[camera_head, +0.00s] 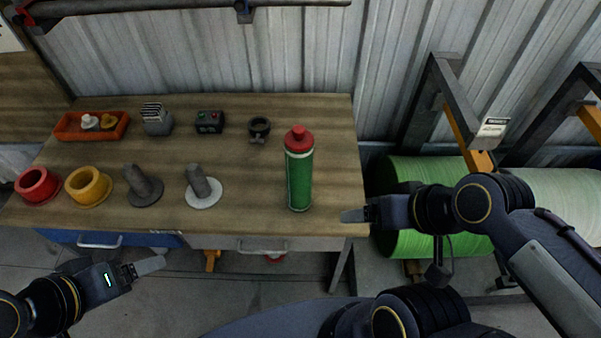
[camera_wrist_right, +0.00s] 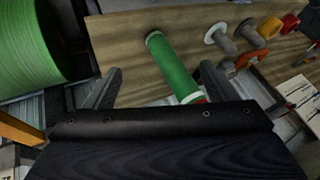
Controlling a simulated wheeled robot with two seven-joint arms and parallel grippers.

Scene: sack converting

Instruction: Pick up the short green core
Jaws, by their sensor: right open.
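The only short green piece I see is a green cylinder (camera_head: 299,180) with a red domed top and white bands. It stands upright near the bench's front right. In the right wrist view the green cylinder (camera_wrist_right: 172,66) shows beyond and between the fingers, its red top partly hidden by my gripper. My right gripper (camera_head: 355,215) is just right of the cylinder at the bench's right edge, apart from it, open and empty. It also shows in the wrist view (camera_wrist_right: 160,86). My left gripper (camera_head: 150,265) is off the bench's front left, edge-on, so its opening is unclear.
On the wooden bench (camera_head: 235,150) stand a red ring (camera_head: 37,186), a yellow ring (camera_head: 88,187), a dark peg (camera_head: 143,187) and a peg with a white base (camera_head: 204,192). An orange tray (camera_head: 80,128) is at the back. A large green roll (camera_head: 400,175) is at right.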

